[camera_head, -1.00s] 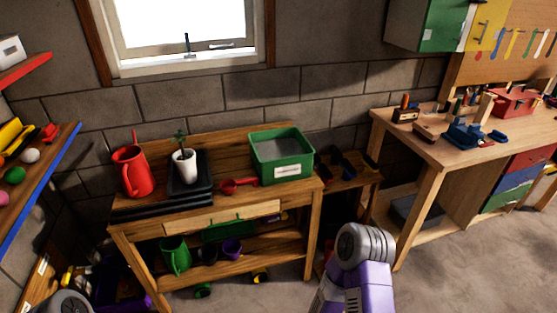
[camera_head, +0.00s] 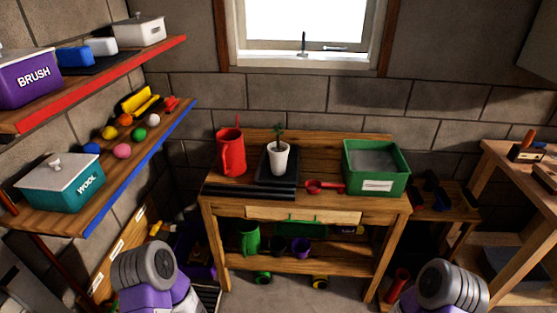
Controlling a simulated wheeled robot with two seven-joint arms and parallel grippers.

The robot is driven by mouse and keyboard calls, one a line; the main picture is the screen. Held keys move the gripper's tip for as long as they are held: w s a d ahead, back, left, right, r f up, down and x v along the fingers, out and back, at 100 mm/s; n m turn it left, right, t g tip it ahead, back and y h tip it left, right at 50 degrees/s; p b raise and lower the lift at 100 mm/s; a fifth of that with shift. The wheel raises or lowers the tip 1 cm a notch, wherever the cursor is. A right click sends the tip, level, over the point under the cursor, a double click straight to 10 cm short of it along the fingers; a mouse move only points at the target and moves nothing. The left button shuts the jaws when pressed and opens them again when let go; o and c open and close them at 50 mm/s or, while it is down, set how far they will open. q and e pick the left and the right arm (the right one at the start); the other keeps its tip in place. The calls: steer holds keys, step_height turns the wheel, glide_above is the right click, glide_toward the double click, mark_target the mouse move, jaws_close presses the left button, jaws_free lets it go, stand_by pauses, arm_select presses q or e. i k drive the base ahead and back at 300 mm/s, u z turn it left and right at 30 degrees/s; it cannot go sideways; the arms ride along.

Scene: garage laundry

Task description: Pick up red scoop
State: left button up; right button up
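The red scoop (camera_head: 324,187) lies on the top of the wooden potting bench (camera_head: 222,189). It sits between the black trays (camera_head: 262,191) on its left and the green bin (camera_head: 376,188) on its right. My two arms show at the bottom of the view, one at lower left and one at lower right, both well short of the bench top. Neither gripper's fingers show in the picture.
A red watering can (camera_head: 231,153) and a white potted plant (camera_head: 279,158) stand left of the scoop. Wall shelves with a teal WOOL box (camera_head: 62,187) jut out at left. A wooden workbench (camera_head: 521,180) stands at right. Bare floor shows before the potting bench.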

mark_target(313, 187)
steer(key=k, duration=0.25)
steer(key=z, duration=1.1)
steer(key=i, duration=1.1)
steer(key=u, duration=0.25)
